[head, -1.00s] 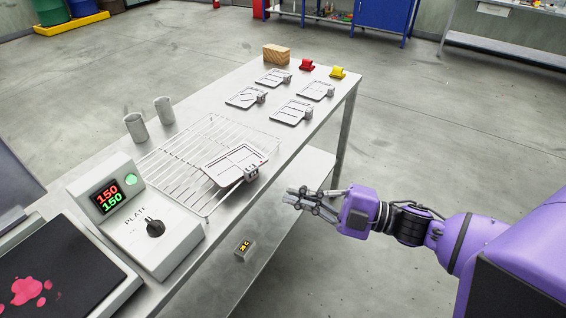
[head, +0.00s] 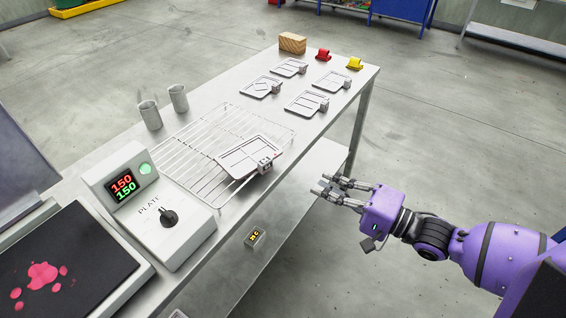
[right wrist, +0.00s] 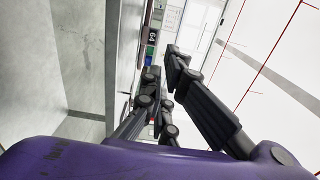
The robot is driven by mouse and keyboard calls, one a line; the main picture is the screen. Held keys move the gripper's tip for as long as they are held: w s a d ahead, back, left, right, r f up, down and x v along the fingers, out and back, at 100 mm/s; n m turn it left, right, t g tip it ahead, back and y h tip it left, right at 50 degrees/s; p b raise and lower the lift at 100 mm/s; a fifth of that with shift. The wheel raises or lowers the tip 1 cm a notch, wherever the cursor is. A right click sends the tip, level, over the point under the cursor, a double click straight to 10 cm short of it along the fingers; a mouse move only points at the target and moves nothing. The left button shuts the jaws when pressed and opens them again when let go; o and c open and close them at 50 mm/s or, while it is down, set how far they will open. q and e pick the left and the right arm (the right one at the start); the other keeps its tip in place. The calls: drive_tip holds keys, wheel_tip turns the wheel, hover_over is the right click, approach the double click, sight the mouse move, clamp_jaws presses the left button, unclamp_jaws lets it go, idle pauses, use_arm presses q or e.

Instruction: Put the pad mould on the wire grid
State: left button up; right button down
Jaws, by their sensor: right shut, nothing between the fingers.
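A flat grey metal mould (head: 248,155) with raised dividing lines lies on the right part of the wire grid (head: 182,160). Its small handle block (head: 265,165) sits at or just past the grid's right edge. Several similar flat moulds lie farther back on the table, one of them a near mould (head: 307,103); I cannot tell by name which is the pad mould. My right gripper (head: 325,188) is shut and empty, off the table's right side, apart from the mould. Its fingers also show in the right wrist view (right wrist: 160,85). My left gripper is out of view.
A hot plate control box (head: 150,205) reading 150 stands left of the grid, beside a dark plate (head: 85,245). Two metal cups (head: 150,115) stand behind.

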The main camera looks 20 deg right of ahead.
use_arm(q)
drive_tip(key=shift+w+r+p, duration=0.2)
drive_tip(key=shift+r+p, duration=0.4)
use_arm(e)
drive_tip(key=x, duration=1.2)
drive_tip(key=shift+w+a, duration=0.2)
drive_tip(key=shift+a, duration=0.05)
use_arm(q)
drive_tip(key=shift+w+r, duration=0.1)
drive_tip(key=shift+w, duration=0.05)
